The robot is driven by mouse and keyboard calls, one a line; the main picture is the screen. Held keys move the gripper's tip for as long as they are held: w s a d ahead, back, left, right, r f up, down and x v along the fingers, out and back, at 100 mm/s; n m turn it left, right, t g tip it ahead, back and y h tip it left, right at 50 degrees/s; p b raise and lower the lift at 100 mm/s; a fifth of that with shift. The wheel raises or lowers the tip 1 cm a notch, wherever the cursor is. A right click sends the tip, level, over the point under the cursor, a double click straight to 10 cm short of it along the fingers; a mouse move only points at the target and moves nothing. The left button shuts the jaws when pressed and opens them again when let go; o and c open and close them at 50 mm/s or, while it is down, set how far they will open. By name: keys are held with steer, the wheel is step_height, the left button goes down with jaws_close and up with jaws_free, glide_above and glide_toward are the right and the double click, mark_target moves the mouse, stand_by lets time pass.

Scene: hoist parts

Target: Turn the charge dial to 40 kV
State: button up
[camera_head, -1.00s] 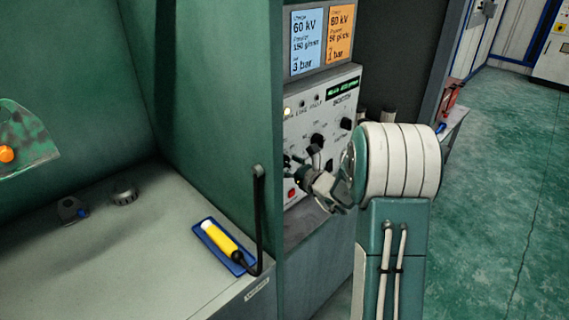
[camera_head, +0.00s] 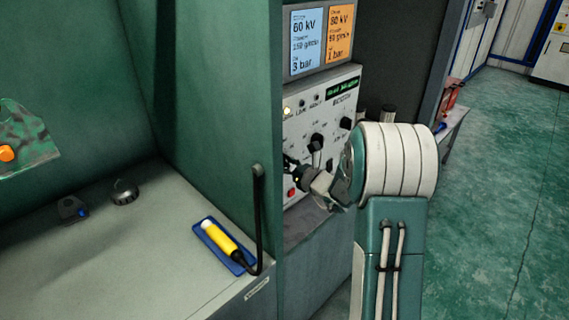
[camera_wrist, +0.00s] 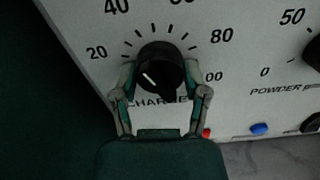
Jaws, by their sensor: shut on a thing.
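The charge dial (camera_wrist: 160,66) is a round black knob on the pale control panel (camera_wrist: 235,75). Its white line sits at the lower left of the knob, pointing below the 20 mark. The 40 label (camera_wrist: 116,6) is at the upper left of the scale, with 80 at the right. My gripper (camera_wrist: 160,77) has a finger on each side of the knob and is shut on it. Its fingers cover parts of the CHARGE label and the scale's lower ends. In the head view, my gripper (camera_head: 294,173) is at the panel's lower left and largely hides the dial.
A second knob, for powder (camera_wrist: 313,50), lies to the right. A blue button (camera_wrist: 260,129) and a red button (camera_head: 292,192) sit below. A yellow-handled tool (camera_head: 222,240) lies on a blue tray on the left counter.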

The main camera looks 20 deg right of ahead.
steer(key=o, duration=1.1)
steer(key=shift+w, duration=0.1)
steer(key=shift+o, duration=0.2)
steer(key=shift+d, duration=0.1)
steer(key=v, duration=1.2)
steer(key=shift+f, duration=0.1)
